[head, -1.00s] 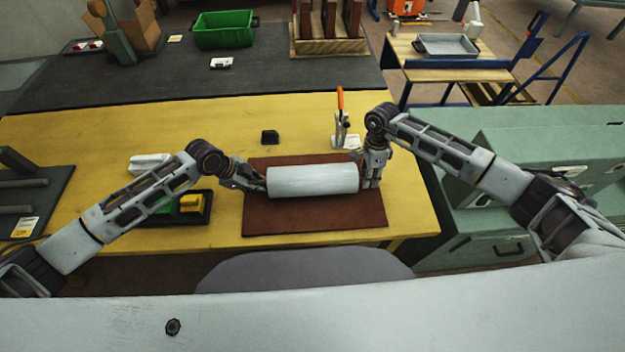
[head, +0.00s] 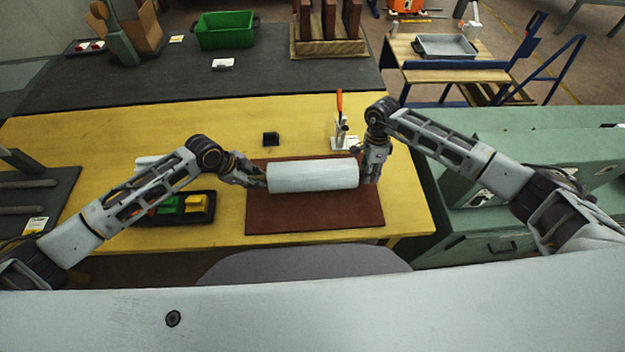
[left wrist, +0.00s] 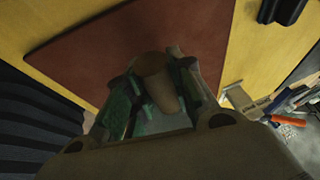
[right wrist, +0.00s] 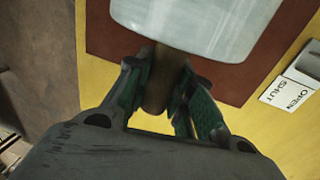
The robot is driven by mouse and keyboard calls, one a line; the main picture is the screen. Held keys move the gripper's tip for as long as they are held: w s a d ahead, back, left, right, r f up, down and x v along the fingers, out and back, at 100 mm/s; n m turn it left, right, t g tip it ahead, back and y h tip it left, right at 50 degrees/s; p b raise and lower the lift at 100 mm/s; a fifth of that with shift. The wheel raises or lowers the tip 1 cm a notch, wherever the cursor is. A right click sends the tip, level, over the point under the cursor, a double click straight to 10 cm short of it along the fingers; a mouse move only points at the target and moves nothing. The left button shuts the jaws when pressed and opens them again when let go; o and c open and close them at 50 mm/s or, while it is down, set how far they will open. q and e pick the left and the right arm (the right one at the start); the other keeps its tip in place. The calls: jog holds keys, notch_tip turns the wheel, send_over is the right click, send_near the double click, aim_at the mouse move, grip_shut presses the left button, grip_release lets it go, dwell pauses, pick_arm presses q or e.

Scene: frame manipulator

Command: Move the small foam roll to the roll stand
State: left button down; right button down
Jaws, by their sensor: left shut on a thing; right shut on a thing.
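The small foam roll (head: 312,175) is a pale grey-white cylinder, lying crosswise over the brown mat (head: 315,220) in the head view. My left gripper (head: 258,181) is shut on its left end. In the left wrist view, a brown core (left wrist: 158,78) sits between the fingers. My right gripper (head: 370,178) is shut on the brown core (right wrist: 160,80) at the right end, with the pale roll body just beyond in the right wrist view. The roll looks level and slightly above the mat. A dark board with grey bars (head: 30,210) at the left edge may be the roll stand; I cannot tell.
A black tray with green and yellow blocks (head: 185,206) lies left of the mat. A toggle clamp with an orange handle (head: 341,120) stands behind the roll at the right. A small black block (head: 271,139) sits behind. Green cabinets (head: 500,190) stand at right.

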pick_arm(q)
jog(key=shift+r+p, duration=0.35)
jog(key=shift+r, duration=0.15)
pick_arm(e)
jog(key=shift+r, duration=0.5)
pick_arm(q)
jog(key=shift+f, duration=0.15)
pick_arm(e)
jog(key=shift+f, duration=0.15)
